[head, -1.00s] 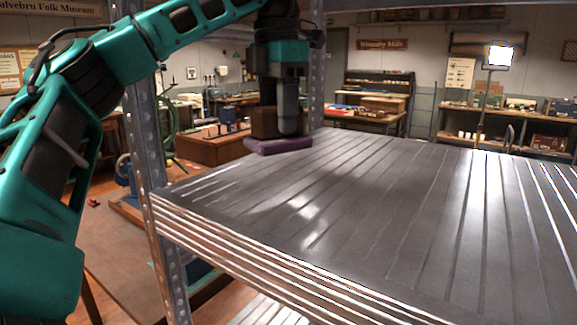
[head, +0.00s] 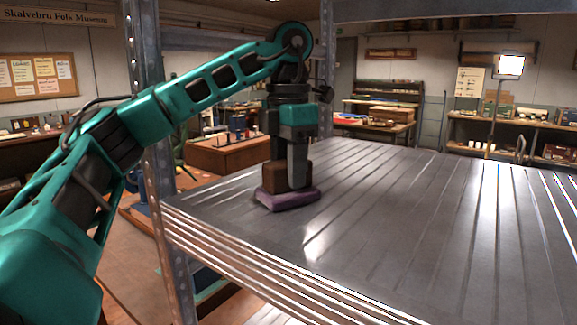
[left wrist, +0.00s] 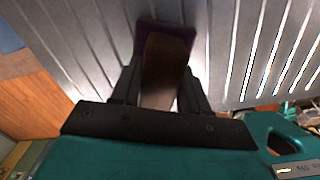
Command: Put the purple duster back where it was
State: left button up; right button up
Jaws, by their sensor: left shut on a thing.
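The purple duster (head: 288,200) has a brown block-like body above a purple pad. It is upright at the left part of the grey metal shelf (head: 400,220), with its pad at or just above the surface; I cannot tell whether it touches. My left gripper (head: 289,178) points down and is shut on the brown part. In the left wrist view the brown body (left wrist: 163,70) sits between the two fingers, with the purple pad (left wrist: 165,35) beyond it. My right gripper is not in view.
The ribbed shelf top is clear to the right of the duster. Metal uprights (head: 160,200) stand at its left front and back corners. A wooden crate-like bench (head: 228,152) and workbenches are on the floor beyond.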

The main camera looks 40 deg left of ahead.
pick_arm(q)
jog(key=o, duration=0.6)
jog(key=shift+f, duration=0.2)
jog(key=shift+c, duration=0.2)
jog(key=o, duration=0.5)
jog(key=shift+c, duration=0.2)
jog(key=shift+r, duration=0.1)
jog(key=shift+r, duration=3.85)
